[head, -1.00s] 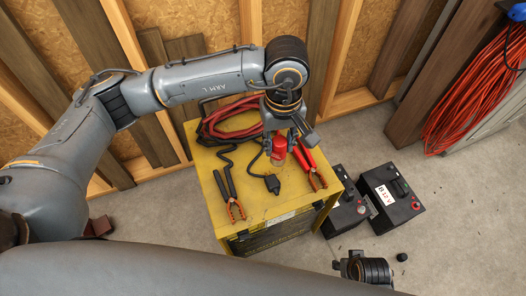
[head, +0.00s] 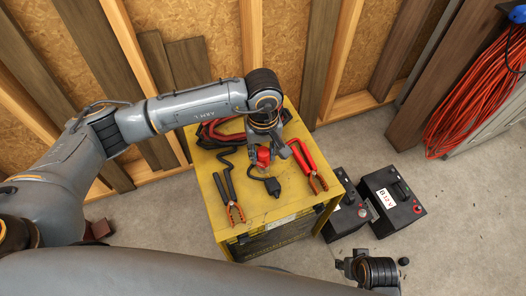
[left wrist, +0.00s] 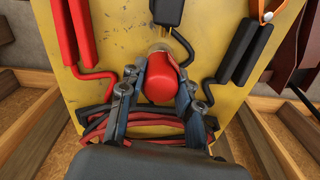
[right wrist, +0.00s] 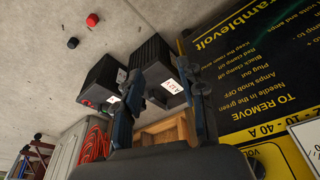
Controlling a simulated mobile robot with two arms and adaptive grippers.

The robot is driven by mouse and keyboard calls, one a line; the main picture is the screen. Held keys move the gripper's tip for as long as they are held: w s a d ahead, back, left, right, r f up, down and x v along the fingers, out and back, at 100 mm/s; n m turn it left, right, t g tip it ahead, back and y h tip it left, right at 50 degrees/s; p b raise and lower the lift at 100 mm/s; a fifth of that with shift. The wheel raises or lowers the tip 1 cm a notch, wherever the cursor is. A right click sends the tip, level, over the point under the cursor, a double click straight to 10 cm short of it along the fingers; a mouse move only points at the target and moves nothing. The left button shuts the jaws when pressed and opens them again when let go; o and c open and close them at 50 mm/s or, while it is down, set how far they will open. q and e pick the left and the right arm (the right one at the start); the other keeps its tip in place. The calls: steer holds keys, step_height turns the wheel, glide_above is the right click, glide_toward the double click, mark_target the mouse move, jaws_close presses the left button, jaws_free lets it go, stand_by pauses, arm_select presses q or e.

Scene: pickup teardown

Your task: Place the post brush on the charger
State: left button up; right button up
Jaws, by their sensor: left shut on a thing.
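The post brush (head: 263,156) is red with a pale end, and it also shows in the left wrist view (left wrist: 158,82). My left gripper (head: 268,152) is shut on it, with one finger on each side in the left wrist view (left wrist: 155,95). The brush is over the top of the yellow charger (head: 285,207), close to its surface; I cannot tell whether it touches. The charger also shows in the left wrist view (left wrist: 115,45). My right gripper (right wrist: 160,95) is open and empty, with the charger's labelled panel to its right.
A black-handled clamp (head: 230,195), a red-handled clamp (head: 310,168), a black plug (head: 272,187) and coiled cables lie on the charger. Two black batteries (head: 392,200) stand on the floor to its right.

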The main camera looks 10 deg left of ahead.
steer(key=shift+s, duration=0.2)
arm_select(q)
steer(key=shift+f, duration=0.15)
steer(key=o, duration=1.2)
steer(key=shift+c, duration=0.2)
arm_select(e)
steer(key=shift+w+r, duration=0.15)
steer(key=shift+r, duration=0.5)
arm_select(q)
steer(key=shift+r, duration=0.3)
step_height(320, 180, up, 12)
steer(key=p, duration=0.1)
arm_select(e)
steer(key=f, duration=0.2)
steer(key=s+f, duration=0.1)
steer(key=f, duration=0.2)
steer(key=shift+d, duration=0.1)
arm_select(q)
steer(key=shift+f, duration=0.1)
